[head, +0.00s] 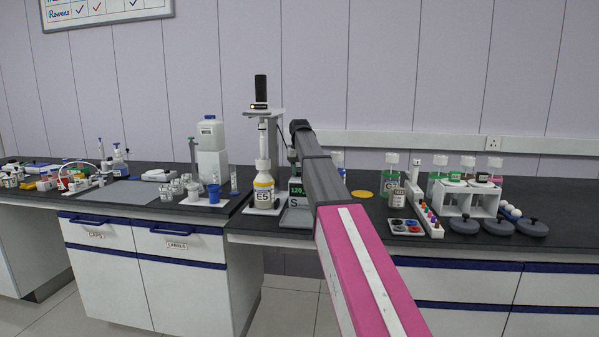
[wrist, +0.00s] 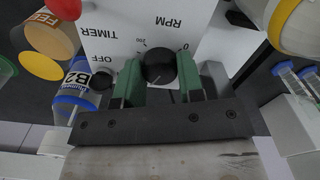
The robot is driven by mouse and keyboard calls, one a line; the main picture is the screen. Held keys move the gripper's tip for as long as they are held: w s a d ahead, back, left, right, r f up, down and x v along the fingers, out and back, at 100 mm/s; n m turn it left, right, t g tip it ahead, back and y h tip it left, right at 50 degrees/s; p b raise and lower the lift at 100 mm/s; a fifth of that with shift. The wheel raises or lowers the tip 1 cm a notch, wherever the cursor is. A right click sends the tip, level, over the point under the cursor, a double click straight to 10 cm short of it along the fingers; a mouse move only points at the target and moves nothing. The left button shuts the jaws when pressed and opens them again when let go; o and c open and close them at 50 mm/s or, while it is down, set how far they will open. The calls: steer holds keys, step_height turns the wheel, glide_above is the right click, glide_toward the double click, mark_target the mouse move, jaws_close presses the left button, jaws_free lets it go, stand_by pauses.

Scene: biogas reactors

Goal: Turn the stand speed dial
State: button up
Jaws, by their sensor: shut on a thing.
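The black round speed dial (wrist: 158,66) sits on a white panel (wrist: 118,48) marked RPM, TIMER and OFF, printed upside down in the wrist view. A 0 and a 200 are readable beside the dial. My gripper (wrist: 160,82) is shut on the dial, one green finger on each side of it. A smaller black knob (wrist: 101,80) is just left of the left finger, near OFF. In the head view, a green display (head: 297,190) reading about 120 shows beside my arm. My fingers and the dial are hidden behind my arm there.
A white-capped bottle marked E5 (head: 264,191) stands under an upright stand (head: 262,116), left of the display. Jars, a white rack (head: 467,203) and dark lids (head: 492,227) stand to the right. In the wrist view, a bottle marked B2 (wrist: 72,95) is close on the left.

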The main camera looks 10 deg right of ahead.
steer(key=n, duration=0.3)
steer(key=shift+n, duration=2.2)
steer(key=o, duration=0.9)
steer(key=shift+r, duration=0.15)
step_height(320, 180, up, 11)
steer(key=shift+f, duration=0.2)
